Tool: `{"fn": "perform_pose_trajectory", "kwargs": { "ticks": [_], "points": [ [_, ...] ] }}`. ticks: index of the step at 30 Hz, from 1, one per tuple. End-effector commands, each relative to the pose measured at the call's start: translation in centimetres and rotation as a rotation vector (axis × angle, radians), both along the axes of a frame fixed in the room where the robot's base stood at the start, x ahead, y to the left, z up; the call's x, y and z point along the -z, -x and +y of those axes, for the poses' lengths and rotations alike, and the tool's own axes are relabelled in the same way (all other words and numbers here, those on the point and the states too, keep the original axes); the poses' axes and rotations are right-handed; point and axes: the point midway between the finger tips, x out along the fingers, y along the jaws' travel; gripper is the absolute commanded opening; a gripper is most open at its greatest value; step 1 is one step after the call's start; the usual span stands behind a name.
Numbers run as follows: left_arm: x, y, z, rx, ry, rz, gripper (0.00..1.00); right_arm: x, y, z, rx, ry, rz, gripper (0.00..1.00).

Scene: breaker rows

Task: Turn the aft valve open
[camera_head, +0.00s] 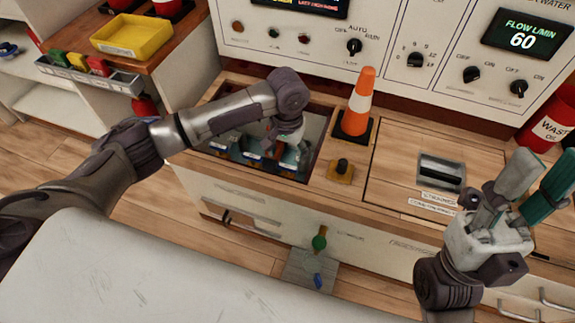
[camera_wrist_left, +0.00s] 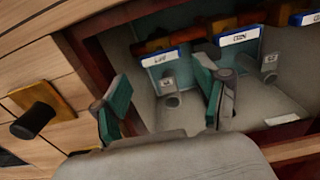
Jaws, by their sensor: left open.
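My left gripper (camera_head: 287,137) reaches down into a recessed bay in the wooden counter. In the left wrist view its two teal-padded fingers (camera_wrist_left: 163,92) are spread apart with nothing between them. Behind the gap, a blue-edged label (camera_wrist_left: 161,59) hangs by a copper-coloured pipe, with a small grey fitting (camera_wrist_left: 172,101) below it. The lettering is too blurred to tell surely which is aft. My right gripper (camera_head: 537,172) is open and empty, raised over the counter's right side.
An orange cone (camera_head: 357,103) stands at the bay's back right corner. A black knob on a yellow base (camera_head: 341,172) sits right of the bay; the wrist view shows it too (camera_wrist_left: 36,120). A control panel rises behind.

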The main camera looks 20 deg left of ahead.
Motion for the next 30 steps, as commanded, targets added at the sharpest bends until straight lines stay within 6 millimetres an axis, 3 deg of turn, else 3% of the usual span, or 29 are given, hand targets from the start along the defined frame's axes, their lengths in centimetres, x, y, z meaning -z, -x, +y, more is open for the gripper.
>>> {"fn": "perform_pose_trajectory", "kwargs": {
  "ticks": [1, 6, 20, 28, 30],
  "points": [
    [1.8, 0.1, 0.0, 0.000, -0.002, 0.004, 0.73, 1.1, 0.1, 0.0, 0.000, -0.002, -0.005, 0.40],
    [4.1, 0.1, 0.0, 0.000, -0.001, 0.003, 0.73, 2.1, 0.3, -0.1, -0.001, -0.005, -0.015, 0.40],
    [5.1, 0.1, 0.0, 0.000, -0.001, 0.002, 0.73, 2.4, 0.2, 0.0, -0.001, -0.005, -0.013, 0.40],
    [5.0, 0.1, 0.0, 0.000, -0.001, 0.002, 0.30, 2.4, 0.2, 0.0, -0.001, -0.005, -0.013, 0.40],
    [5.0, 0.1, 0.0, 0.000, -0.001, 0.002, 0.28, 2.4, 0.2, 0.0, -0.001, -0.005, -0.013, 0.40]
  ]
}}
